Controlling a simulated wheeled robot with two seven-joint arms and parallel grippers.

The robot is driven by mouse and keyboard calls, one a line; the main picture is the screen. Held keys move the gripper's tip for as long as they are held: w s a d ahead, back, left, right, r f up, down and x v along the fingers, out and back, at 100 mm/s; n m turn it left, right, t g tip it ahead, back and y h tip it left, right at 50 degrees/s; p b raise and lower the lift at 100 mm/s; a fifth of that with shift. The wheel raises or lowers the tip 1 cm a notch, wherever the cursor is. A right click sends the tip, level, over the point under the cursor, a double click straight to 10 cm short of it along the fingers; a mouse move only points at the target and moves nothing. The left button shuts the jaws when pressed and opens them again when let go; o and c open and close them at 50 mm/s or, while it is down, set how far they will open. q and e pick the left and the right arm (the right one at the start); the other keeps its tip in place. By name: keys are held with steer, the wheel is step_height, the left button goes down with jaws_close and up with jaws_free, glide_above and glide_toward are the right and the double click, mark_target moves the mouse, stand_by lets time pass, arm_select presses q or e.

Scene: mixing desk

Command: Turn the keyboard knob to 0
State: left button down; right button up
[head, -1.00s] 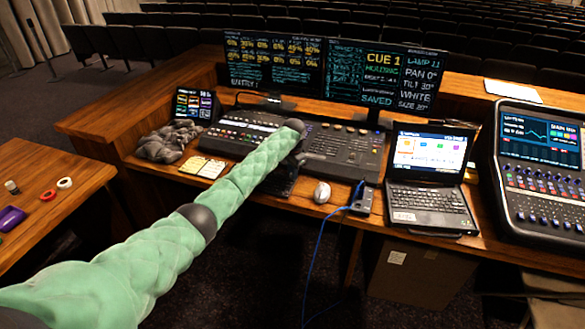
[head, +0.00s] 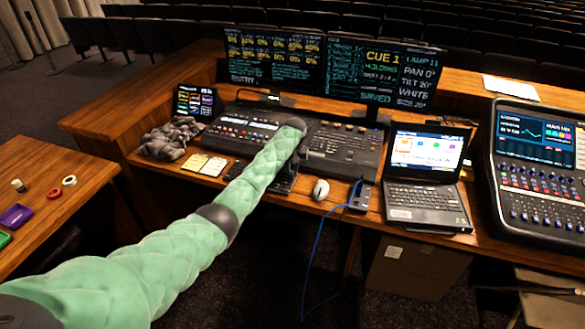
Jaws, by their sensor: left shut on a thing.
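My left arm reaches across the desk to the lighting console (head: 340,146). My left gripper (head: 287,180) points down in front of the console, over a dark keyboard (head: 238,172) on the desk. The gripper is small and dark here and partly hidden by my forearm. It is shut on the keyboard knob, which the gripper and wrist hide, so its marking and angle cannot be read. My right gripper is not in view.
A white mouse (head: 321,189) lies just right of the gripper, with a small black box (head: 361,197) and blue cable beyond it. An open laptop (head: 427,178) and an audio mixer (head: 535,170) stand farther right. Yellow cards (head: 204,164) and a grey cloth (head: 172,138) lie left.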

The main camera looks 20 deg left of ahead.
mark_target(293, 171)
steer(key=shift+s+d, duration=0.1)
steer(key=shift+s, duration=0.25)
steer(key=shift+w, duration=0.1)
arm_select(q)
steer(key=c, duration=1.3)
jaws_free()
steer(key=shift+c, duration=0.2)
